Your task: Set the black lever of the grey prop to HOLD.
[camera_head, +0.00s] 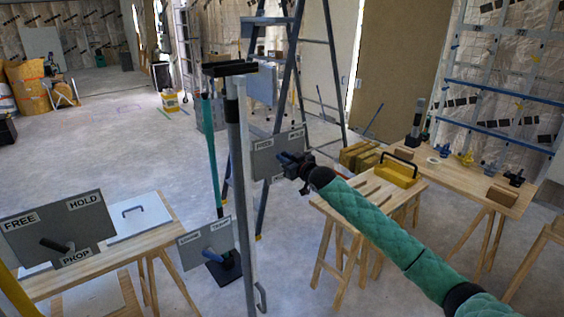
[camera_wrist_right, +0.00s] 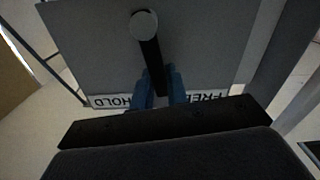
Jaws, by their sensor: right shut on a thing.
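The grey prop (camera_head: 244,200) stands upright in the middle of the head view, with a black head on top. A grey plate (camera_head: 264,163) marked FREE and HOLD sits just right of it. My right gripper (camera_head: 287,164) is at this plate and hides its lever in the head view. In the right wrist view, the black lever (camera_wrist_right: 150,53) runs from a round grey pivot to between the blue fingertips (camera_wrist_right: 160,88), which are shut on it. There the lever end lies between the upside-down HOLD and FREE labels, on neither. My left gripper is not in view.
A plate (camera_head: 85,222) marked FREE, HOLD and PROP stands at the left by a wooden table. A smaller plate (camera_head: 204,245) with a lever is low beside the prop. A teal prop (camera_head: 210,155) and a stepladder (camera_head: 331,75) stand behind. A yellow toolbox (camera_head: 400,176) sits on a right-hand bench.

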